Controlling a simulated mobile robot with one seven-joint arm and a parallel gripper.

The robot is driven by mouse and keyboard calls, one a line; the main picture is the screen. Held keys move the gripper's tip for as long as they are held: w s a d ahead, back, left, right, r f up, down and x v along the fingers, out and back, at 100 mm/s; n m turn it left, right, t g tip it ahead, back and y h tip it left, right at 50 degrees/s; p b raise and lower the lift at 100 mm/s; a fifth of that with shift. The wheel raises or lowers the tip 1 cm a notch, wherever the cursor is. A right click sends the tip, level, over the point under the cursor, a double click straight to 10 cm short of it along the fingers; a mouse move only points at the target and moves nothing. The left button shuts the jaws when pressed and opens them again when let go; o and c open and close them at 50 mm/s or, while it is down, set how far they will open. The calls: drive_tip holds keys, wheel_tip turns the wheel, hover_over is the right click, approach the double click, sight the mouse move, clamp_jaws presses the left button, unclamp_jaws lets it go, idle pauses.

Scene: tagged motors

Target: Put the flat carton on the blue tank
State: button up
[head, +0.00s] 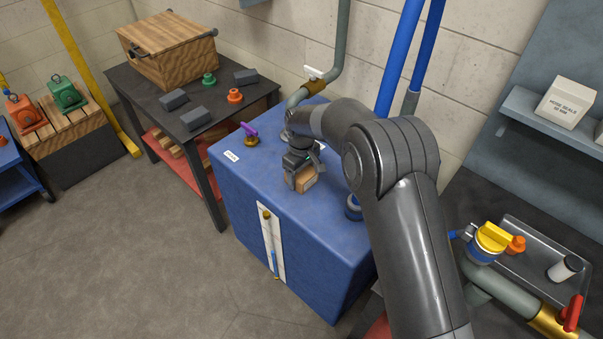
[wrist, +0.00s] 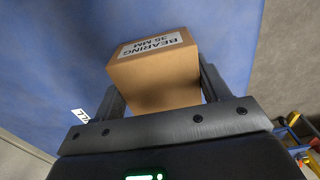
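A brown carton (head: 304,182) with a white label reading "BEARING 35 MM" is between the two fingers of my gripper (head: 299,176). In the wrist view the carton (wrist: 155,75) fills the space between the fingers, with one finger against each side. The blue tank (head: 240,193) is a large blue box-shaped body directly below. The carton is over the tank's top, near its middle. I cannot tell whether its underside touches the top. My arm hides the right part of the tank.
A purple-handled valve (head: 250,133) stands on the tank top, left of my gripper. A blue round fitting (head: 353,208) is on its right. A pipe (head: 341,42) rises behind. A dark table (head: 150,93) stands left; a white "HOSE SEALS" box (head: 566,103) is on a right shelf.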

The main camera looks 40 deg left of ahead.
drive_tip(key=o, duration=0.4)
drive_tip(key=shift+o, duration=0.2)
drive_tip(key=shift+r, duration=0.1)
wheel_tip(320, 180, up, 12)
drive_tip(key=shift+d+r, duration=0.1)
drive_tip(key=shift+r, duration=0.05)
